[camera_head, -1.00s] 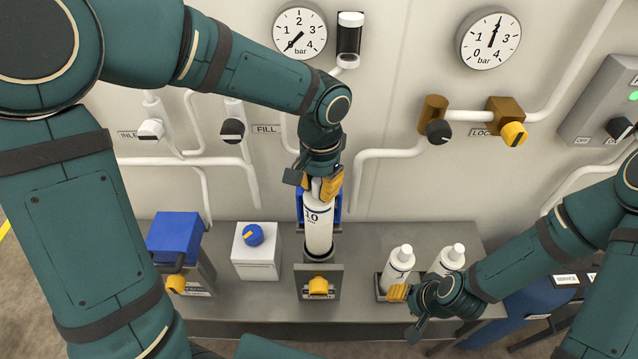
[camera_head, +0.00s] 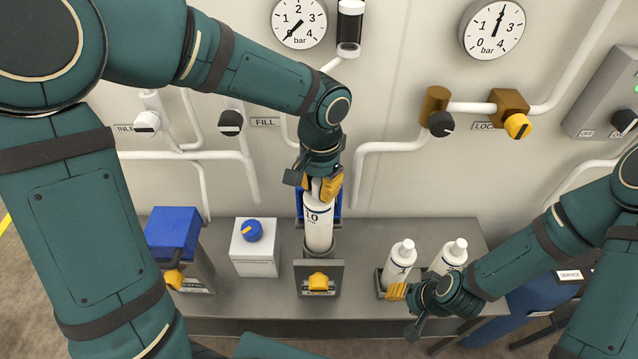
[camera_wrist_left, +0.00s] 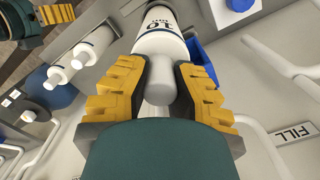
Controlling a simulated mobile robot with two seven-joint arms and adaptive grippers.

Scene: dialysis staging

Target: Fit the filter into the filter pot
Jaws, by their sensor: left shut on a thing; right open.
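The filter (camera_head: 318,222) is a white cylinder marked 10 with a dark band. It stands about upright in the head view, its lower end at the dark ring of the filter pot (camera_head: 319,250). How deep it sits in the pot I cannot tell. My left gripper (camera_head: 322,188) is shut on the narrow top neck of the filter; in the left wrist view its yellow fingers (camera_wrist_left: 160,90) flank the neck and the filter body (camera_wrist_left: 163,35). My right gripper (camera_head: 396,292) is open, beside the two white bottles and apart from the filter.
Two white bottles (camera_head: 401,256) stand in a dark holder on the grey bench (camera_head: 360,235). A white box with a blue knob (camera_head: 254,248) and a blue-topped unit (camera_head: 173,232) stand left of the pot. Pipes, valves and gauges (camera_head: 299,23) line the wall behind.

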